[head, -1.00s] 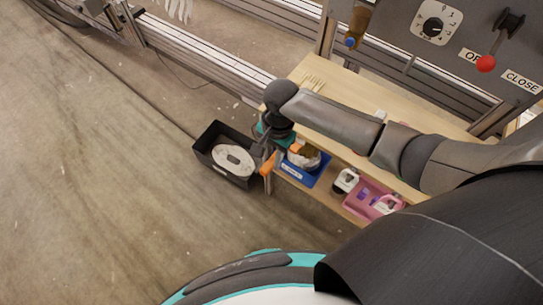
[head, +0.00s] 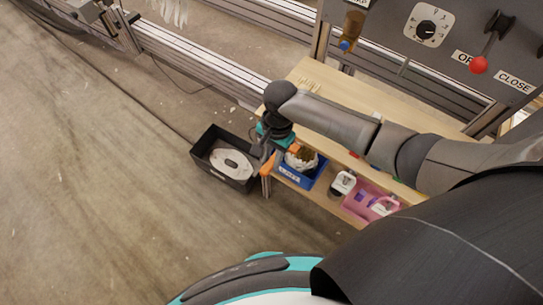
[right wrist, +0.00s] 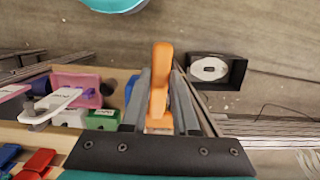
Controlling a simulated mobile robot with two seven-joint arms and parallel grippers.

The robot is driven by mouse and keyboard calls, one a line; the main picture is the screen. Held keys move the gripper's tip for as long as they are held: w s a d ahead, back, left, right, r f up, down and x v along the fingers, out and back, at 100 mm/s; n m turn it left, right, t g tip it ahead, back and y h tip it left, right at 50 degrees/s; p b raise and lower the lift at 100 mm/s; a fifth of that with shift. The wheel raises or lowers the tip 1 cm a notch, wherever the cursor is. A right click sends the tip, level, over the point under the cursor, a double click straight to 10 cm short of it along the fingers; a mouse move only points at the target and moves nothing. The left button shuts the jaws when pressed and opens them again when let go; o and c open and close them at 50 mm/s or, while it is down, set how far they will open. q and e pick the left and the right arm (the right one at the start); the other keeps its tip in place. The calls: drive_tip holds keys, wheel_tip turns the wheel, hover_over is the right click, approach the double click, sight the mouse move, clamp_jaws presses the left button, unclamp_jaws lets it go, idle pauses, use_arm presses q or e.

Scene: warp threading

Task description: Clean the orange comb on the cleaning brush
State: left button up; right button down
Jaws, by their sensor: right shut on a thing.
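The orange comb (right wrist: 160,82) is between the fingers of my right gripper (right wrist: 161,98) in the right wrist view, its long body pointing away from the wrist. The gripper is shut on it. In the head view my right gripper (head: 268,150) hangs at the left end of the wooden table, between the black bin and the blue bin, and an orange part of the comb (head: 269,164) shows there. I cannot tell for sure which thing is the cleaning brush; a brown object with a blue tip (head: 352,27) hangs on the post at the top. My left gripper is not in view.
A black bin (head: 200,157) with a flat white piece stands on the floor left of the table (head: 318,75). A blue bin (head: 316,177) and a pink bin (head: 358,209) sit on the lower shelf. A control panel is at the upper right. Open floor lies at left.

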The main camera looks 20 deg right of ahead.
drive_tip(key=shift+d+p, duration=0.1)
drive_tip(key=shift+p, duration=0.25)
idle(0.3)
drive_tip(key=shift+f, duration=0.1)
drive_tip(key=shift+f+b, duration=0.5)
drive_tip(key=shift+f, duration=1.15)
drive_tip(key=shift+f+b, duration=0.7)
drive_tip(key=shift+f, duration=1.05)
wheel_tip(320, 180, down, 3)
drive_tip(key=shift+f+b, duration=0.1)
drive_tip(key=shift+b, duration=0.65)
